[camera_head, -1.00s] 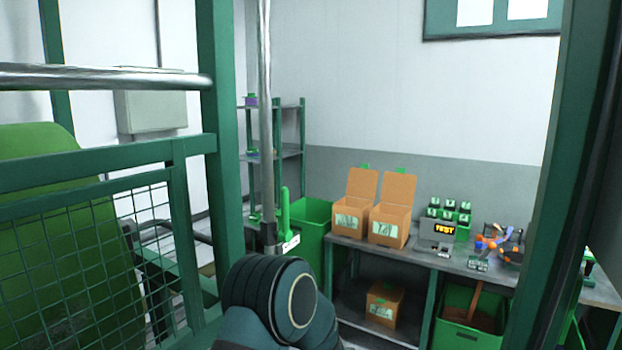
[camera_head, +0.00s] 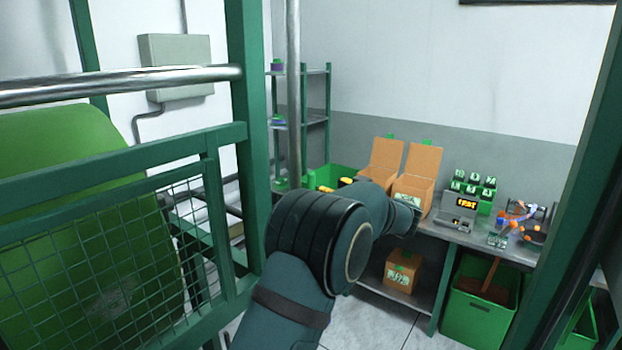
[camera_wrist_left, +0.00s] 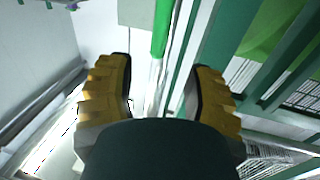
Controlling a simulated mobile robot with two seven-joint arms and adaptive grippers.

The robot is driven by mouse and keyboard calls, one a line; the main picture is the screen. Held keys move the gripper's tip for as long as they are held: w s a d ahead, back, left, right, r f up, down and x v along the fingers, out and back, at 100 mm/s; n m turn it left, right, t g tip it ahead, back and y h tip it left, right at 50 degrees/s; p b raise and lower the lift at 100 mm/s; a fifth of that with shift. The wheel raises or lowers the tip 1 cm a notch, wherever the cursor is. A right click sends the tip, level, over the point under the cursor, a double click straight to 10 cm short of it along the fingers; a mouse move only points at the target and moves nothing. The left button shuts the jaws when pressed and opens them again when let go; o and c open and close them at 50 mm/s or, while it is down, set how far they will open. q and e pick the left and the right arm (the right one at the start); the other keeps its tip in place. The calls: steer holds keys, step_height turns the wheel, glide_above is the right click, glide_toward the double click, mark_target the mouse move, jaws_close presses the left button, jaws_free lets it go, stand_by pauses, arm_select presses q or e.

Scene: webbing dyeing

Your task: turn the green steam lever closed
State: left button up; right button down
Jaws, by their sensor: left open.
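The green steam lever (camera_head: 311,180) shows as a small green piece beside the upright steel pipe in the head view. Most of it is hidden behind my left arm and gripper. In the left wrist view a green bar (camera_wrist_left: 162,28), which looks like the lever, lies beyond the fingertips, in line with the gap between them. My left gripper (camera_head: 336,185) reaches in just right of the lever, with only bits of its yellow fingers showing. In the left wrist view my left gripper (camera_wrist_left: 160,72) is open and empty. My right gripper is in neither view.
A green frame with mesh (camera_head: 130,250) and a steel rail (camera_head: 120,84) stand at left. The upright pipe (camera_head: 293,90) is behind my arm. A workbench (camera_head: 470,239) with orange boxes (camera_head: 412,187) is at right; a green bin (camera_head: 478,305) sits below.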

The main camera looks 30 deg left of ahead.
mark_target(314, 181)
arm_select(q)
steer(key=x, duration=0.8)
steer(key=shift+w+a+p, duration=0.1)
steer(key=shift+a+p, duration=0.05)
steer(key=shift+p, duration=0.25)
steer(key=shift+c, duration=0.3)
jaws_close()
